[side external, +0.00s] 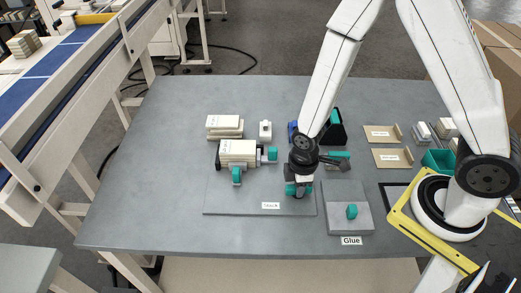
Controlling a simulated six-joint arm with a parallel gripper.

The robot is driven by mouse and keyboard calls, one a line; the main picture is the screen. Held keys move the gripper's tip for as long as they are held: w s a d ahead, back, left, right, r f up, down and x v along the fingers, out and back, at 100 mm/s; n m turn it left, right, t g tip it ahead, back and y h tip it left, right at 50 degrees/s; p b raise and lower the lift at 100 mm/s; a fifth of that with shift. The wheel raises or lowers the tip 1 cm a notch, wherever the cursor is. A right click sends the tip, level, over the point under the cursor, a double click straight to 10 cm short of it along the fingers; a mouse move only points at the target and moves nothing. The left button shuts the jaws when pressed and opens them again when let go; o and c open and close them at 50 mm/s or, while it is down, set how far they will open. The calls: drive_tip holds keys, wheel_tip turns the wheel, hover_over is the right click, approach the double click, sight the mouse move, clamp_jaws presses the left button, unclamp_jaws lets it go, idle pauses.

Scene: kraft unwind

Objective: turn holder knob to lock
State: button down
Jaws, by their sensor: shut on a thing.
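My gripper (298,191) points down over the right part of a grey plate (225,203). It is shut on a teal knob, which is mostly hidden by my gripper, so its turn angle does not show. To its left on the plate stands a cream block-shaped unit (238,150) with a teal knob (271,154) on its right side and another teal knob (236,176) at its front. A further grey plate (340,192) to the right carries its own teal knob (352,211), with a label (351,241) reading "Glue" below it.
Cream blocks (224,122) and a small white piece (265,130) lie behind the unit. A black stand (334,124), flat tan pieces (383,133) and a teal bin (438,161) are to the right. The table's (140,200) left side is clear. A conveyor (65,60) runs beyond it.

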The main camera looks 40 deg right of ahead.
drive_tip(key=n, duration=0.7)
drive_tip(key=shift+n, duration=0.3)
drive_tip(key=n, duration=0.4)
drive_tip(key=shift+n, duration=0.3)
drive_tip(key=n, duration=0.3)
drive_tip(key=shift+n, duration=0.4)
drive_tip(key=c, duration=0.5)
unclamp_jaws()
drive_tip(key=shift+r, duration=0.25)
drive_tip(key=shift+r, duration=3.65)
